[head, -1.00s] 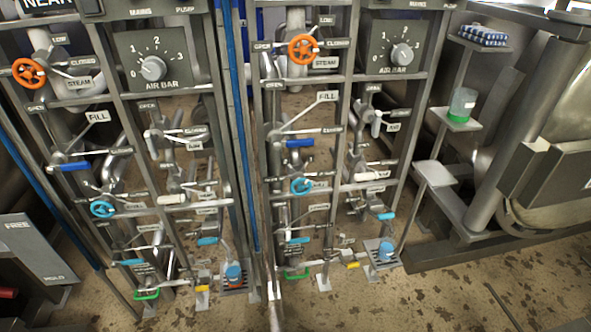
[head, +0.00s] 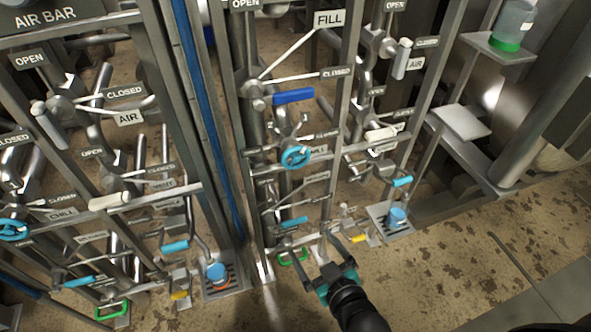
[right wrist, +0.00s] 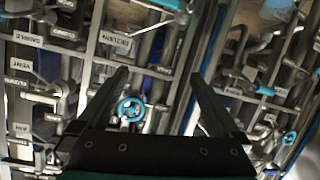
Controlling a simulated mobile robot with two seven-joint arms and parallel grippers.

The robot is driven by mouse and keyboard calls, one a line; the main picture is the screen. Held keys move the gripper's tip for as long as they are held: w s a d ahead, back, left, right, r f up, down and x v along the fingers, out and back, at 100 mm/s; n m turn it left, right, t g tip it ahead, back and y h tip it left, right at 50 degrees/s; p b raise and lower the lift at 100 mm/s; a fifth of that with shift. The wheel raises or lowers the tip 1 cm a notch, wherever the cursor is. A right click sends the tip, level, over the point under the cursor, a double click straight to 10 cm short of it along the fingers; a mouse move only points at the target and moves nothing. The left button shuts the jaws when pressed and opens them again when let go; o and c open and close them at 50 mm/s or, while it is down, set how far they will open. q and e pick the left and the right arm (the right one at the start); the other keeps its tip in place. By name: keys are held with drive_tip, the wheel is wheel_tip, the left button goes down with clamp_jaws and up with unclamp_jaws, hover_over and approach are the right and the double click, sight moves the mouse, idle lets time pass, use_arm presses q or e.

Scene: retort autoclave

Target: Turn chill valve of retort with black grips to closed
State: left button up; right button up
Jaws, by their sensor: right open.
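A light blue chill handwheel (head: 295,157) sits on the right-hand valve panel, below a blue fill lever (head: 293,96). A second light blue handwheel (head: 13,229), beside a CHILL label, is at the left edge on the left-hand panel. My right gripper (head: 309,245) is open and empty, low in front of the right-hand panel and apart from its wheel. In the right wrist view, a light blue wheel (right wrist: 131,109) shows between the open fingers (right wrist: 156,76), beyond them. No black grips can be made out. My left gripper is not in view.
Pipes, levers and label plates crowd both panels around the wheels. A blue upright (head: 190,80) stands between the panels. Blue-capped items (head: 397,216) stand on floor grates. A green-based container (head: 513,28) stands on a shelf at right. Floor at lower right is open.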

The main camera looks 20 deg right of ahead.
wheel_tip(320, 180, up, 10)
drive_tip(key=w+d+t+b, duration=0.1)
drive_tip(key=w+t+b, duration=0.1)
drive_tip(key=t+b, duration=0.15)
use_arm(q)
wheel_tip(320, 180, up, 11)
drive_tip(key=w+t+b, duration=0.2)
use_arm(e)
approach(297, 159)
drive_tip(key=w, duration=0.4)
drive_tip(key=w+b, duration=0.1)
drive_tip(key=w, duration=0.1)
drive_tip(key=shift+w+a+f+h, duration=0.2)
drive_tip(key=shift+w+a+h, duration=0.1)
drive_tip(key=shift+w+a, duration=0.1)
drive_tip(key=shift+w+b, duration=0.6)
drive_tip(key=shift+w, duration=0.35)
use_arm(q)
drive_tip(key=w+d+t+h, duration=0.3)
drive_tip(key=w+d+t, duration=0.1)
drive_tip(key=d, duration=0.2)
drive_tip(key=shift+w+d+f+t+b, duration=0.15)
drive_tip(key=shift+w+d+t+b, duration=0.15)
drive_tip(key=shift+b, duration=0.1)
use_arm(e)
drive_tip(key=shift+w, duration=0.95)
drive_tip(key=c, duration=1.1)
